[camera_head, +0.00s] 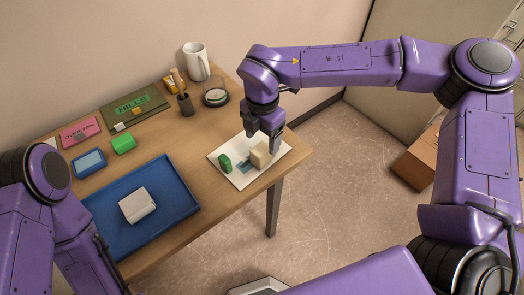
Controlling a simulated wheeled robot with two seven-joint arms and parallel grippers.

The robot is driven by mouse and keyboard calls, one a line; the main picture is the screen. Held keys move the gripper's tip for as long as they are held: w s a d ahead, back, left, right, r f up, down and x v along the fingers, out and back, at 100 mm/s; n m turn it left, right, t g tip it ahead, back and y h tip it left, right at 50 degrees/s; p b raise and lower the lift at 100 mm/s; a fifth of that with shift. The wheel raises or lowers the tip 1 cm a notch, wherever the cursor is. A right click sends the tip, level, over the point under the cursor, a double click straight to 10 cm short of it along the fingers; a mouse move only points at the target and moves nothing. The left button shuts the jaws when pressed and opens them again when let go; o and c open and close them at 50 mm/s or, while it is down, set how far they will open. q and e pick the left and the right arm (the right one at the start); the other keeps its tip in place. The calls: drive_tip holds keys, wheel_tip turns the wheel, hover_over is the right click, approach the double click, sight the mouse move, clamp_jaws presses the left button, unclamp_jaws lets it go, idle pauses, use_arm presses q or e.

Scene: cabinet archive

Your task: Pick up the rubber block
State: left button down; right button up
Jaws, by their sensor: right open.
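A cream block (261,155), which looks like the rubber block, sits on a thin white sheet or plate (241,181) at the table's right end. My right gripper (263,143) is open and points down just above the cream block. One finger comes down beside the block's upper right edge; I cannot tell whether it touches. My left arm shows at the lower left, with its gripper out of view.
A blue tray (178,217) holds a white object (138,205). A bright green block (124,144), a blue-topped pad (89,163), a green folder (134,108) and a pink card (80,132) lie behind it. A white mug (196,62), a round jar (215,95) and a dark holder (185,104) stand at the back.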

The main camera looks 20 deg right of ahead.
sight(261, 148)
drive_tip(key=f, duration=0.1)
drive_tip(key=f+p, duration=0.1)
drive_tip(key=f, duration=0.1)
drive_tip(key=f+p, duration=0.1)
drive_tip(key=f, duration=0.1)
drive_tip(key=shift+s+a+f, duration=0.1)
drive_tip(key=shift+s+a, duration=0.05)
drive_tip(key=shift+a, duration=0.1)
drive_tip(key=shift+f, duration=0.1)
drive_tip(key=c, duration=1.1)
drive_tip(key=shift+r+b, duration=0.3)
drive_tip(key=shift+r, duration=0.15)
wheel_tip(261, 148, up, 9)
drive_tip(key=shift+r+b, duration=0.1)
drive_tip(key=shift+b, duration=0.9)
